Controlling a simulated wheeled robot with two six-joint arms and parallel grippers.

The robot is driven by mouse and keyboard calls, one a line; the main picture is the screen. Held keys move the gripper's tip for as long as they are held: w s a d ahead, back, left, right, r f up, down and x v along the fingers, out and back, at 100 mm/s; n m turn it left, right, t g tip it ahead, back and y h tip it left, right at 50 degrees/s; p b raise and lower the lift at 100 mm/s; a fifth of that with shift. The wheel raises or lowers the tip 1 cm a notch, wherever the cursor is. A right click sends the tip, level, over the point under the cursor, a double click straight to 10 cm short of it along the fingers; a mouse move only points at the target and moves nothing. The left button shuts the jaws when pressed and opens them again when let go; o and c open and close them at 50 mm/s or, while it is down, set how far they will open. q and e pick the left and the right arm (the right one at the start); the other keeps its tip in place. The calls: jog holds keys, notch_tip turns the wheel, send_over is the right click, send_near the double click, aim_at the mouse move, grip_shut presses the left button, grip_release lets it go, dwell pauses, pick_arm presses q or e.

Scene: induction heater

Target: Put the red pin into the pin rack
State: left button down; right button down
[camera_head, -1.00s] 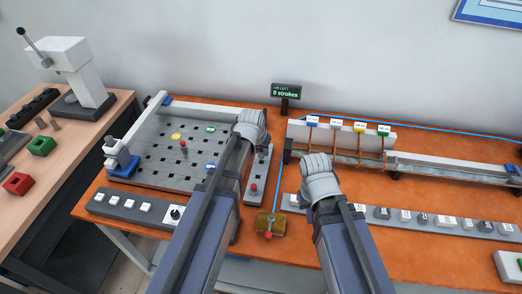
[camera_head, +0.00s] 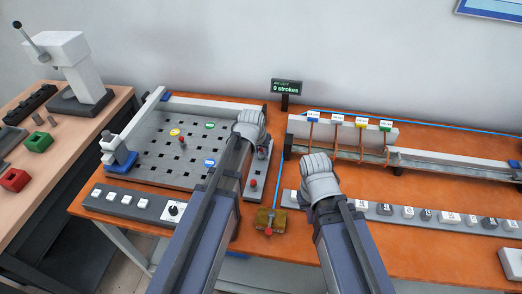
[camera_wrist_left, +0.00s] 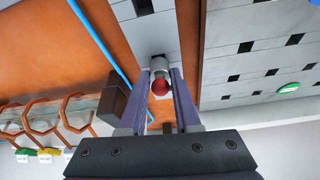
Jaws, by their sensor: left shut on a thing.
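My left gripper (camera_head: 250,122) reaches over the right side of the perforated plate, near the narrow grey pin rack (camera_head: 253,188). In the left wrist view its fingers (camera_wrist_left: 160,100) are shut on a red pin (camera_wrist_left: 160,88) with a round red head. A grey collar beyond the head lies against or just above the grey strip with dark holes (camera_wrist_left: 155,28); I cannot tell whether the pin is seated.
The perforated plate (camera_head: 150,165) carries coloured round markers. A brass block with a red-tipped lever (camera_head: 268,229) stands at the table's front. Copper coils (camera_head: 335,145) and a rail lie to the right. A small display (camera_head: 287,88) stands behind.

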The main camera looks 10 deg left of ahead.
pick_arm(q)
jog(key=shift+f+b, duration=0.35)
jog(key=shift+f, duration=0.05)
pick_arm(e)
jog(key=shift+f, duration=0.45)
pick_arm(q)
jog(key=c, duration=0.5)
grip_release()
jog(key=shift+c, duration=0.2)
jog(key=shift+r, duration=0.15)
pick_arm(e)
jog(key=shift+r, duration=0.15)
pick_arm(q)
jog(key=p+v, duration=0.7)
jog(key=shift+r, duration=0.25)
pick_arm(e)
notch_tip(320, 180, up, 7)
pick_arm(q)
jog(key=shift+s, duration=0.15)
